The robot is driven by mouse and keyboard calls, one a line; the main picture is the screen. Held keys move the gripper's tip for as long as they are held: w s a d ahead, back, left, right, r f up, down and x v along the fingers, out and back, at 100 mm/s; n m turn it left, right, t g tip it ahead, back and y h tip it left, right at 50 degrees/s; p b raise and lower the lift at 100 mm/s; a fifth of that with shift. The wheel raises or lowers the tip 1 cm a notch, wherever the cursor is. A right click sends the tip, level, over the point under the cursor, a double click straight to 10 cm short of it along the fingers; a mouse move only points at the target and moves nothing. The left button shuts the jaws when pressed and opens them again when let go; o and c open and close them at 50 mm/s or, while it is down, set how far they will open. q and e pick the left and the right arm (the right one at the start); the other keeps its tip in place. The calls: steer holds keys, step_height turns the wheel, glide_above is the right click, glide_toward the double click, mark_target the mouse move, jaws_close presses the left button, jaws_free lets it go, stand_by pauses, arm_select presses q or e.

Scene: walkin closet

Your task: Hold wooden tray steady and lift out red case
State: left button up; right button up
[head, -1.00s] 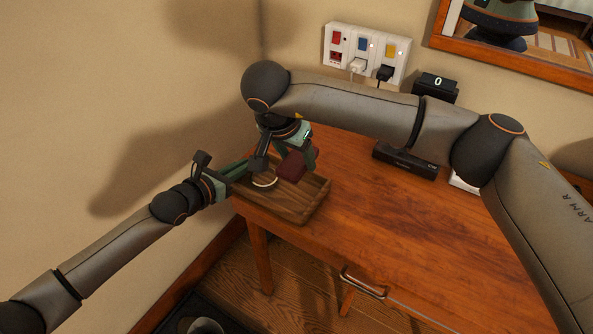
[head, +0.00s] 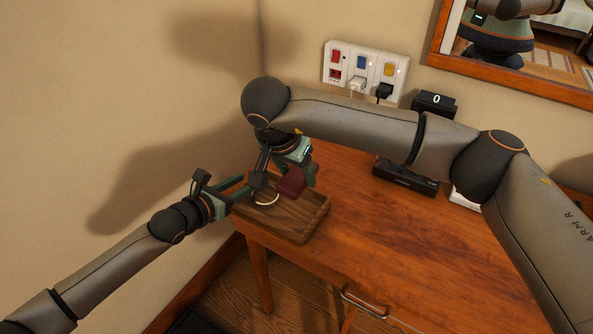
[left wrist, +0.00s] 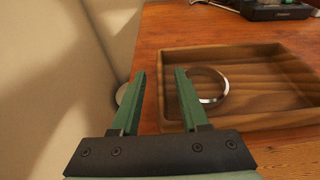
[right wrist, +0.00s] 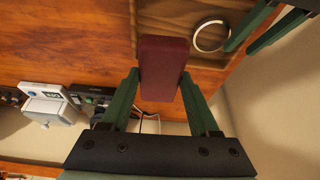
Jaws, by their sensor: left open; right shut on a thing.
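The wooden tray (head: 312,222) sits on the left end of the desk; it also shows in the left wrist view (left wrist: 258,118). The dark red case (head: 291,183) is held above the tray, clear of its floor. My right gripper (head: 296,178) is shut on it, and the right wrist view shows the case (right wrist: 163,65) between the fingers. My left gripper (head: 240,190) is open at the tray's left side. In the left wrist view its fingers (left wrist: 160,85) straddle the tray's left wall, with no clear contact. A silver ring (right wrist: 211,36) lies in the tray.
The wall meets the desk close on the left. A power strip (head: 365,68) with plugs is on the wall behind. A black display (head: 434,102) and a black bar-shaped device (head: 405,178) stand at the back.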

arm_select(q)
steer(key=v, duration=1.1)
steer(key=shift+s+a, duration=0.2)
steer(key=shift+s, duration=0.1)
